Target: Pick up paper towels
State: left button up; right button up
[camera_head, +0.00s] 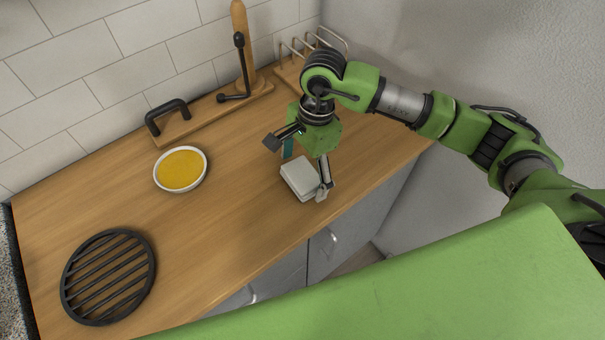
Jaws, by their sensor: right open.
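A small folded stack of white paper towels (299,179) lies on the wooden counter, near its front right edge. My right gripper (297,166) hangs over the towels from the right, pointing down. Its two fingers are spread wide. One finger is to the upper left of the stack, and the other is at the stack's right side. I cannot tell if that finger touches it. A teal thing (288,148) shows partly behind the gripper. My left gripper is out of view.
A white bowl of yellow content (181,170) and a black round grate (108,277) stand on the counter (220,230) to the left. A wooden stand with a black arm (243,70) and a metal rack (313,45) are at the back, near the wall.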

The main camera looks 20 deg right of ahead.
aim_at(300, 177)
jog(key=c, duration=1)
jog(key=shift+o, duration=0.2)
jog(key=shift+w+r+b, duration=0.1)
jog(key=shift+r+b, duration=0.35)
jog(key=shift+b, duration=0.05)
jog(key=r, duration=0.1)
jog(key=r+b, duration=0.1)
jog(key=shift+s+a+r, duration=0.15)
jog(key=shift+s+r, duration=0.15)
jog(key=shift+r, duration=0.05)
jog(key=s+r+b, duration=0.1)
jog(key=r, duration=0.1)
jog(key=s+a+r, duration=0.1)
jog(key=s+r, duration=0.1)
jog(key=shift+s+a+b, duration=0.1)
jog(key=shift+a+b, duration=0.05)
jog(key=shift+b, duration=0.2)
jog(key=s+a+r+b, duration=0.2)
jog(key=s+r, duration=0.3)
jog(key=s, duration=0.4)
jog(key=shift+s+a+r, duration=0.2)
jog(key=shift+a, duration=0.6)
